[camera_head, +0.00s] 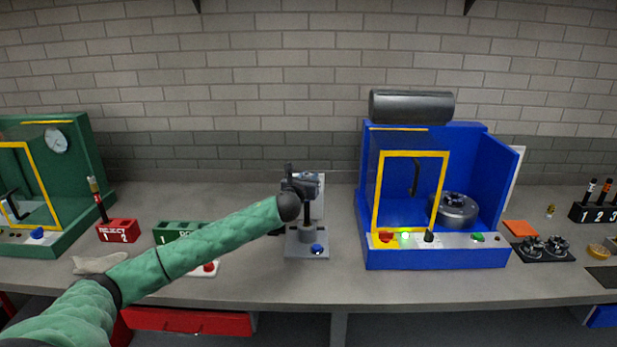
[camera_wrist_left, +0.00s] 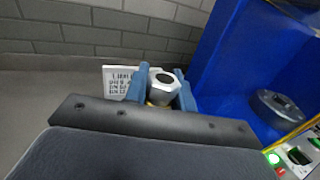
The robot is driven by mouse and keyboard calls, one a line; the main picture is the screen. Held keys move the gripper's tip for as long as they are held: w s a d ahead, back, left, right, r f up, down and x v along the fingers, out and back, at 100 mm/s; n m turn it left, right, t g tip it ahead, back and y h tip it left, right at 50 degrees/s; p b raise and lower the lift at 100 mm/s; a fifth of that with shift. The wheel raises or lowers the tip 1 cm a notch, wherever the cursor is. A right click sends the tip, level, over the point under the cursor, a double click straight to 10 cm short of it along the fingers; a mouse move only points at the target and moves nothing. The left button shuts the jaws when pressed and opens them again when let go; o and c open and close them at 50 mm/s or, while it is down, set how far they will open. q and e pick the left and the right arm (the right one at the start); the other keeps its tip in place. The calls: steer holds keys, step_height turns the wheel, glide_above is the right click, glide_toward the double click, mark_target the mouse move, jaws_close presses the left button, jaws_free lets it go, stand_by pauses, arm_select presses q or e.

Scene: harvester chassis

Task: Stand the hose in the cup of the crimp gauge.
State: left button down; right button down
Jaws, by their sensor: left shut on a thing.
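My left gripper (camera_head: 304,182) is above the crimp gauge (camera_head: 294,251), a grey base with a blue button and a short grey cup (camera_head: 306,234). The gripper is shut on the hose (camera_head: 307,212), a thin dark upright rod below the fingers. Its lower end meets the cup's mouth in the head view; whether it is inside or just above, I cannot tell. In the left wrist view the blue fingers (camera_wrist_left: 160,88) are on both sides of the hose's silver hexagonal end fitting (camera_wrist_left: 166,79), which has a dark bore. My right gripper is not in view.
A blue machine (camera_head: 500,190) with a yellow-framed door stands right of the gauge. A white printed card (camera_wrist_left: 117,78) stands behind the gauge. A red reject rack (camera_head: 117,231) and a green rack (camera_head: 178,228) lie left, the green one partly behind my arm.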

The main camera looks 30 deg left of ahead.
arm_select(q)
steer(key=shift+f, duration=0.25)
steer(key=c, duration=1.1)
jaws_free()
steer(key=shift+s+f, duration=0.1)
steer(key=shift+s, duration=0.15)
steer(key=shift+b+v, duration=1.55)
steer(key=shift+v, duration=2.1)
